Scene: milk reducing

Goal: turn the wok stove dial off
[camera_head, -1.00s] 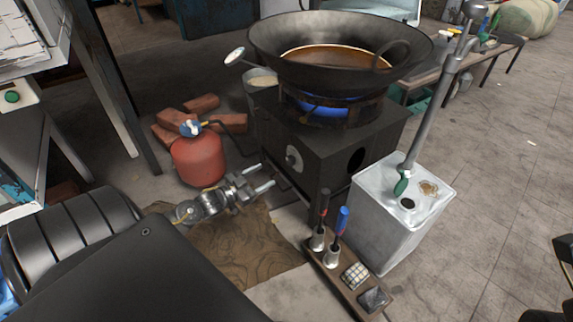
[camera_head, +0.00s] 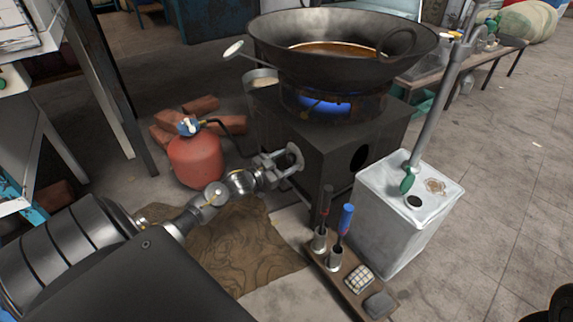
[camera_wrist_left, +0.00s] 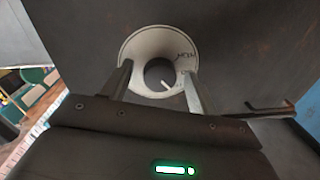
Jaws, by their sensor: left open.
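The wok stove (camera_head: 328,155) is a dark box with a blue flame (camera_head: 322,104) burning under the large wok (camera_head: 340,55). Its dial (camera_head: 295,157) is on the front left face. In the left wrist view the dial shows as a pale round plate with a dark centre knob (camera_wrist_left: 160,74) and a white pointer mark. My left gripper (camera_head: 284,161) is open, with its fingers to either side of the knob and close to the plate. Whether the fingers touch the knob I cannot tell. My right gripper is not in view.
A red gas bottle (camera_head: 196,160) stands left of the stove, by several bricks (camera_head: 198,106). A metal can (camera_head: 395,222) stands to the right. A wooden tool board (camera_head: 345,278) and a brown mat (camera_head: 235,245) lie in front.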

